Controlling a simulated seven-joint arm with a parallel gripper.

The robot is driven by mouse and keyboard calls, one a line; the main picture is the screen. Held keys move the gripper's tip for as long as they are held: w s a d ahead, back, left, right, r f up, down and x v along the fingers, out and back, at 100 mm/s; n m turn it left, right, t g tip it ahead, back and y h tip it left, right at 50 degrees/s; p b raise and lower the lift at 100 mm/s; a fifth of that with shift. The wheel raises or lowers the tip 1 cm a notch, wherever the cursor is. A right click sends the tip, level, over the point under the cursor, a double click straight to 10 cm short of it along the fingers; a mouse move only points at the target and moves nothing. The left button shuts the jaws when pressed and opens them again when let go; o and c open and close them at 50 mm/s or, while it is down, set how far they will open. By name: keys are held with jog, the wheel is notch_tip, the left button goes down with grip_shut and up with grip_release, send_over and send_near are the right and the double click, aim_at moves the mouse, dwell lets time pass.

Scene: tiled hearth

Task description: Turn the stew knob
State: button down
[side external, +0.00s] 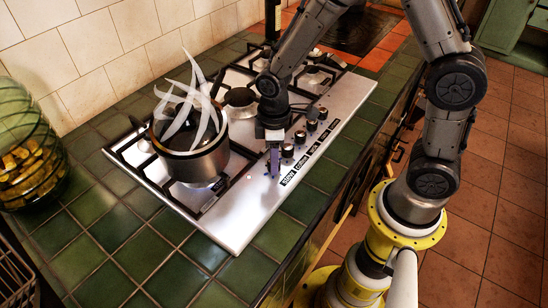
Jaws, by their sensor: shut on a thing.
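My gripper (273,168) points down at the near end of the row of knobs on the steel cooktop (235,235). Its jaws are shut on the knob there, which they mostly hide. The nearest label plate (288,180), beside that knob, seems to read "stew", so I take this as the stew knob. How far the knob is turned cannot be seen.
Other dark knobs (299,138) continue in a row toward the back, close beside my gripper. A steel pot (190,163) with white steam-like wisps stands on the left burner. Green tiles (140,255) in front are clear.

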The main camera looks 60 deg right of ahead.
jog(key=m, duration=0.6)
jog(key=shift+r+m, duration=0.1)
jog(key=shift+m, duration=0.2)
jog(key=m, duration=1.2)
jog(key=shift+w+m, duration=0.1)
jog(key=shift+m, duration=0.2)
jog(key=m, duration=0.6)
jog(key=shift+c, duration=2.2)
grip_release()
notch_tip(320, 180, up, 14)
